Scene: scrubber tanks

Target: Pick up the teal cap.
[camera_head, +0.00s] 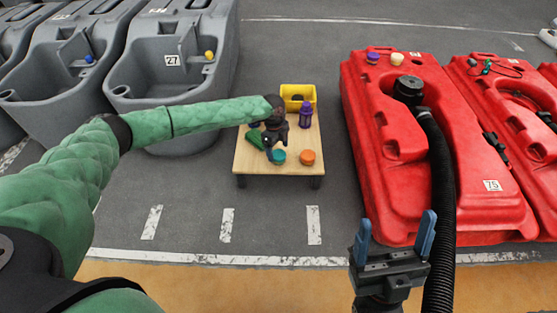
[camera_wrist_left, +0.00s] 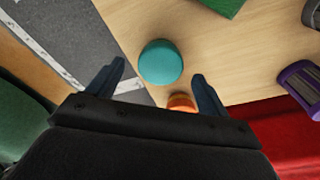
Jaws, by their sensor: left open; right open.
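The teal cap (camera_head: 279,157) stands near the front of a small wooden table (camera_head: 245,163). In the left wrist view the teal cap (camera_wrist_left: 160,61) shows from above, whole, just beyond the gap between the fingers. My left gripper (camera_head: 270,153) is over the table beside the cap in the head view; in the left wrist view its fingers (camera_wrist_left: 158,72) are apart with nothing held. I cannot tell its exact height over the cap. My right gripper (camera_head: 397,229) is open and empty, low in the head view, away from the table.
An orange cap (camera_head: 307,157) stands right of the teal one. The table also holds a green block (camera_head: 255,138), a purple-topped bottle (camera_head: 305,117) and a yellow bin (camera_head: 298,92). Red tanks (camera_head: 400,180) stand on the right, grey tanks (camera_head: 165,95) on the left.

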